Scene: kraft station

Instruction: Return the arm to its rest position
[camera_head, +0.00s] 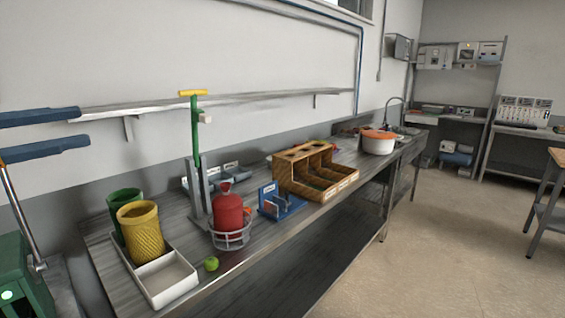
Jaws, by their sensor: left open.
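My left gripper (84,128) comes in at the left edge of the head view. Its two blue fingers are spread apart, one above the other, and point right. Nothing shows between them. The gripper appears in front of the wall and shelf, up and to the left of the bench items, and touches no object that I can see. The rest of my left arm is outside the picture. My right gripper is not in view.
The bench (105,265) holds a yellow cup (141,232), a white tray (165,280), a red container (228,213), a green ball (211,264), a wooden organizer (335,187) and a pot (378,144). A green post (196,140) rises among them.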

